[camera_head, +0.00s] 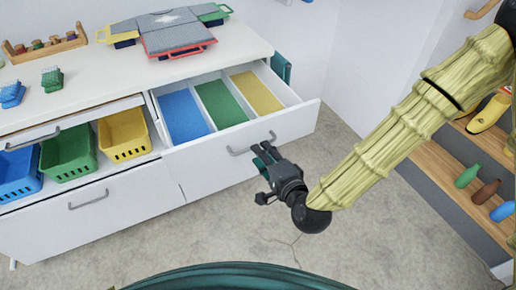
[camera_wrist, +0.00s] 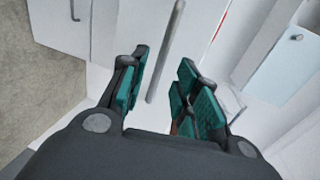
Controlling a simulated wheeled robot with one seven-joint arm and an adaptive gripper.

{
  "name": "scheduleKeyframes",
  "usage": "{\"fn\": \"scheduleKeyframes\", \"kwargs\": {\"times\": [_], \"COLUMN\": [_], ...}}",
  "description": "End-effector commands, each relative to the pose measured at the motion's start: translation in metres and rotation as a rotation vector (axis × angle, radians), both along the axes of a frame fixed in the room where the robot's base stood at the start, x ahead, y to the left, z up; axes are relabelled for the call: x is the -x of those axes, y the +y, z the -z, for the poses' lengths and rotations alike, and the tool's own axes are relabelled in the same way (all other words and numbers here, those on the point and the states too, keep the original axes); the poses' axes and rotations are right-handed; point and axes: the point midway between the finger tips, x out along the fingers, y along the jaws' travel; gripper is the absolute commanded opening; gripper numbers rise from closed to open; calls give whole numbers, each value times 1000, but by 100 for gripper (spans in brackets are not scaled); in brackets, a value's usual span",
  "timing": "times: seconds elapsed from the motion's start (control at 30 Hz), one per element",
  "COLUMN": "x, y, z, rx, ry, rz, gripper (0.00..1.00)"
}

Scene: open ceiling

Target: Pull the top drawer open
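The white cabinet (camera_head: 115,186) has a top right drawer (camera_head: 190,168) standing out from it, with blue, green and yellow sections showing inside. The drawer's grey bar handle (camera_head: 238,152) is on its front face. My gripper (camera_head: 264,154) is beside the right part of this handle, in front of the drawer face. In the wrist view the handle (camera_wrist: 167,48) appears in the gap between the teal finger pads of my gripper (camera_wrist: 165,85). The fingers are apart and do not visibly clamp the bar. Whether they touch it, I cannot tell.
Blue, green and yellow bins (camera_head: 123,135) sit in an open bay left of the drawer. A lower drawer handle (camera_head: 88,199) is below them. Toolbox-like cases (camera_head: 175,36) lie on the countertop. A wooden shelf with bottles (camera_head: 467,176) stands at right.

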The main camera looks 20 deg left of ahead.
Motion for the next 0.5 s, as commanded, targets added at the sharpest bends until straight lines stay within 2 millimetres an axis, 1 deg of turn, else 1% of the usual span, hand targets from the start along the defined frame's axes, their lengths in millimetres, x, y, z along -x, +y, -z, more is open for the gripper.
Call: {"fn": "scheduleKeyframes", "kwargs": {"times": [0.1,0.2,0.5], "x": [9,14,16], "y": [-11,-15,-18], "z": [-3,-4,-5], "rx": [0,-1,0], "ry": [2,1,0], "rz": [1,1,1], "gripper": [31,31,31]}}
